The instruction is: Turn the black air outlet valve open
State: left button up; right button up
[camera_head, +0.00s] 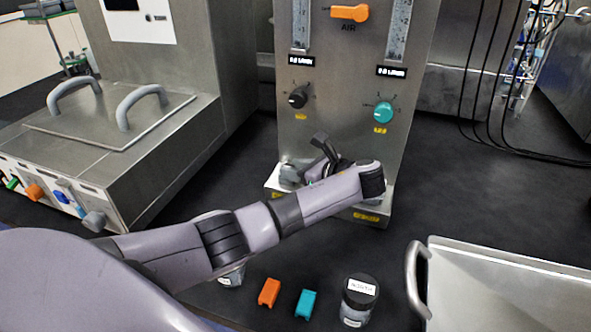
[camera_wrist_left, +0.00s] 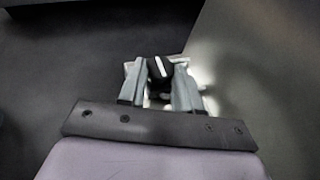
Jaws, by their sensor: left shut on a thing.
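In the left wrist view a black valve handle (camera_wrist_left: 160,68) with a white line on it sits between the two grey fingers of my left gripper (camera_wrist_left: 158,76). The fingers are shut on it from both sides. In the head view my left arm reaches across to the foot of the steel panel (camera_head: 345,125), and my left gripper (camera_head: 292,172) is at its lower left ledge. There the arm and hand hide most of the valve. My right gripper is not in view.
The panel carries a black knob (camera_head: 298,98), a teal knob (camera_head: 384,112) and an orange AIR handle (camera_head: 350,12). An orange block (camera_head: 269,292), a teal block (camera_head: 306,304) and a black-lidded jar (camera_head: 358,300) stand in front. A steel tray (camera_head: 510,262) is at right.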

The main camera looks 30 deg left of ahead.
pick_arm(q)
jog(key=shift+f+g, duration=0.1)
jog(key=shift+g, duration=0.2)
jog(key=o, duration=1)
jog(key=shift+o, duration=0.2)
jog(key=v, duration=0.6)
jog(key=shift+d+r, duration=0.2)
jog(key=shift+d, duration=0.05)
jog(key=shift+s+d, duration=0.1)
jog(key=shift+d, duration=0.15)
